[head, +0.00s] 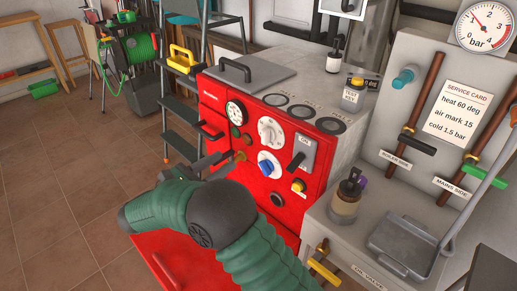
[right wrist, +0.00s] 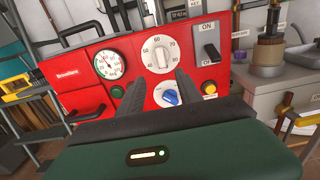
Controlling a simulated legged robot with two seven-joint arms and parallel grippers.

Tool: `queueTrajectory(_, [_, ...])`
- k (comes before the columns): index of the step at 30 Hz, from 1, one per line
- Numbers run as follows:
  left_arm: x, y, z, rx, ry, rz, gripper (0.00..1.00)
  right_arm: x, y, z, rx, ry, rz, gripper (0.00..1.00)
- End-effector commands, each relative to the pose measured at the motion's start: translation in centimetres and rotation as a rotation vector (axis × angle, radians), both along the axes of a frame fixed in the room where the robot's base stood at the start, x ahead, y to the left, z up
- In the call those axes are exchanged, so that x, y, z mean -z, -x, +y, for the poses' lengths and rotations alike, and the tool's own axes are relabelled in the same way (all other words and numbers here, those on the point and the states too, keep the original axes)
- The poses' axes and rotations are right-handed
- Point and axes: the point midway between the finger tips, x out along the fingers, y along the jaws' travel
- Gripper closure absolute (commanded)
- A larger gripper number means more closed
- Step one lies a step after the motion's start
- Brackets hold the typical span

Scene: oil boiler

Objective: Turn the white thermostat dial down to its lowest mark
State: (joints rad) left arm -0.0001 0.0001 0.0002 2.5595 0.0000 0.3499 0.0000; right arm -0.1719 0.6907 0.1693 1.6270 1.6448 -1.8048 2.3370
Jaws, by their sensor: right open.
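The white thermostat dial (head: 270,131) is on the upper front of the red boiler panel. In the right wrist view the dial (right wrist: 158,54) shows numbers from about 40 to 80, and its raised grip looks near upright; the exact setting is too small to read. My right gripper (head: 217,163) is in front of the panel, left of and below the dial in the head view. In the right wrist view its two dark fingers (right wrist: 160,82) are apart and empty, pointing at the panel just below the dial. No contact with the dial shows. My left gripper is not in view.
A blue knob (right wrist: 170,97) sits below the dial, with a round gauge (right wrist: 107,64) to its left. An ON/OFF lever switch (head: 302,153) and yellow button (head: 298,186) are to its right. A bench (head: 340,228) with a bottle stands right of the boiler.

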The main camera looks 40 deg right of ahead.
Motion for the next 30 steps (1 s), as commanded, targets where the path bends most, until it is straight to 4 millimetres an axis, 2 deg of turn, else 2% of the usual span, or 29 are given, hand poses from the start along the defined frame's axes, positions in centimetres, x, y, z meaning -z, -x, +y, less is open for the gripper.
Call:
queueTrajectory(12, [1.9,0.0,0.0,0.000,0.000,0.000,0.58,0.1,-0.8,-10.7,0.001,0.001,0.002,0.58])
queueTrajectory(15, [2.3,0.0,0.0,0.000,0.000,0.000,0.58,0.0,-1.0,-12.8,0.000,0.002,0.003,0.58])
queueTrajectory(21, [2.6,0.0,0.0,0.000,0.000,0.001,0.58,-0.1,-1.3,-15.1,-0.004,0.001,0.003,0.58])
queueTrajectory(29, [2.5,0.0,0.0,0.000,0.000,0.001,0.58,-0.2,-1.4,-15.3,-0.005,0.001,0.004,0.58])
queueTrajectory(30, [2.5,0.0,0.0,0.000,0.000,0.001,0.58,-0.2,-1.4,-15.3,-0.005,0.001,0.004,0.62])
